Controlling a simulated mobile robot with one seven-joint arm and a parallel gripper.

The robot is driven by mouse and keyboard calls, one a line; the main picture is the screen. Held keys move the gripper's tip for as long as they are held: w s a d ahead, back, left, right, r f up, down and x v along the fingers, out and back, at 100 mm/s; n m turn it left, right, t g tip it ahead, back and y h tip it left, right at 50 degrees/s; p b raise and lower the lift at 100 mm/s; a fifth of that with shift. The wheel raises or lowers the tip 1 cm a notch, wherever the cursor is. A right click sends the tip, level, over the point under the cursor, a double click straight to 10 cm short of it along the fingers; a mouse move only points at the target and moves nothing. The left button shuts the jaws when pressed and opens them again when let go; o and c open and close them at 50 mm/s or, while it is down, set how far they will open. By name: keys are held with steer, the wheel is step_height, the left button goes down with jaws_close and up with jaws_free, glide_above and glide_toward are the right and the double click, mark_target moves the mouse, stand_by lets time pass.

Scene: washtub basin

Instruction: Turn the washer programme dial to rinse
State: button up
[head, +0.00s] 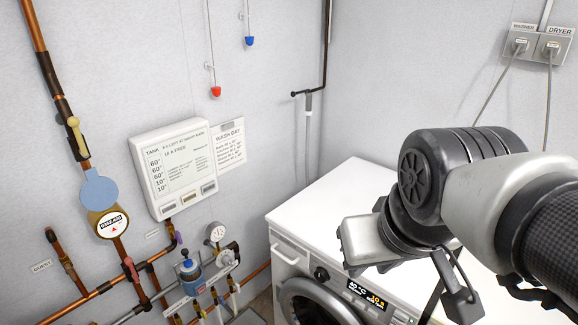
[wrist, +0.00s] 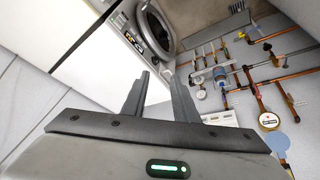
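The washer (head: 300,222) is a white front-loader in the lower middle of the head view. Its round black programme dial (head: 321,273) sits on the front panel, between the drawer at left and the lit display (head: 367,293). The dial's marks are too small to read. In the wrist view the washer's door (wrist: 157,30) and panel (wrist: 130,40) show beyond my gripper (wrist: 157,76). The two fingers are apart with nothing between them. In the head view my arm reaches over the washer top and the fingers are not visible. The gripper is apart from the dial.
A white tank box (head: 183,165) and a notice (head: 230,143) hang on the wall left of the washer. Copper pipes, a meter (head: 112,222) and a gauge (head: 216,233) fill the lower left. Sockets (head: 536,46) with cords are at upper right. The washer top is clear beside my arm.

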steer(key=o, duration=0.7)
steer(key=f+n, duration=0.1)
steer(key=w+f+n+g+b, duration=0.1)
steer(key=f+n, duration=0.1)
steer(key=f+n+g+h+b, duration=0.1)
steer(key=f, duration=0.1)
steer(key=shift+w+d+f, duration=0.15)
steer(key=shift+w+d, duration=0.15)
steer(key=shift+w, duration=0.1)
steer(key=m+t+h+b, duration=1.1)
steer(key=m+b, duration=0.4)
steer(key=m, duration=1)
glide_toward(319, 278)
steer(key=shift+g+h, duration=0.4)
steer(key=shift+g, duration=0.3)
steer(key=x, duration=0.5)
steer(key=b+x, duration=0.1)
steer(key=x, duration=0.2)
steer(key=shift+w+r, duration=0.25)
steer(key=shift+w, duration=0.25)
steer(key=c, duration=1.1)
